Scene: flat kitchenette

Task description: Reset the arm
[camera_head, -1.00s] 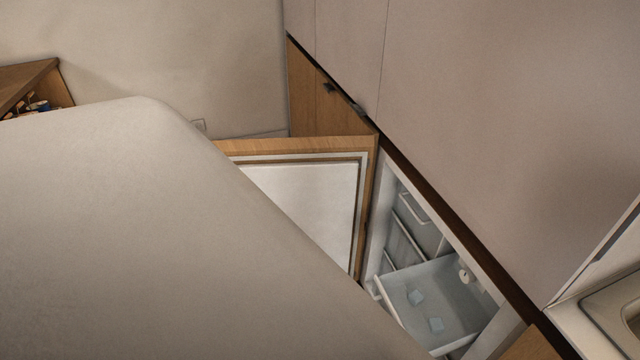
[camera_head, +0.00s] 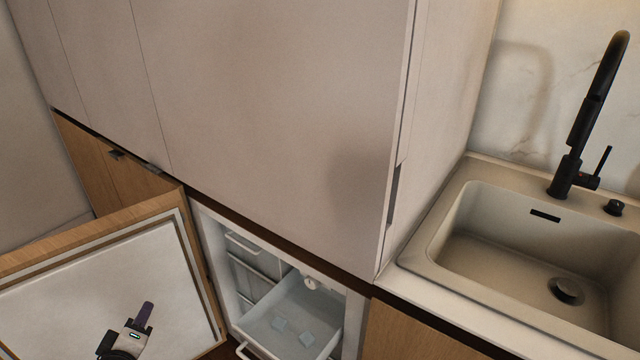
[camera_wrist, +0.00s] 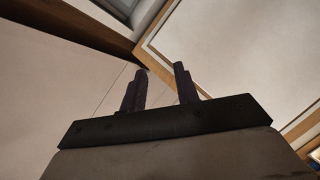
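My gripper (camera_head: 144,315) shows low at the left in the head view, in front of the inner face of the open freezer door. In the wrist view, the two dark fingers of my gripper (camera_wrist: 160,72) stand apart with an empty gap between them. Nothing is held. Most of my arm is out of the head view.
The wood-edged freezer door (camera_head: 97,290) stands open at left. Tall cabinets (camera_head: 270,110) rise behind. A sink (camera_head: 480,222) with a black faucet (camera_head: 580,130) is at right.

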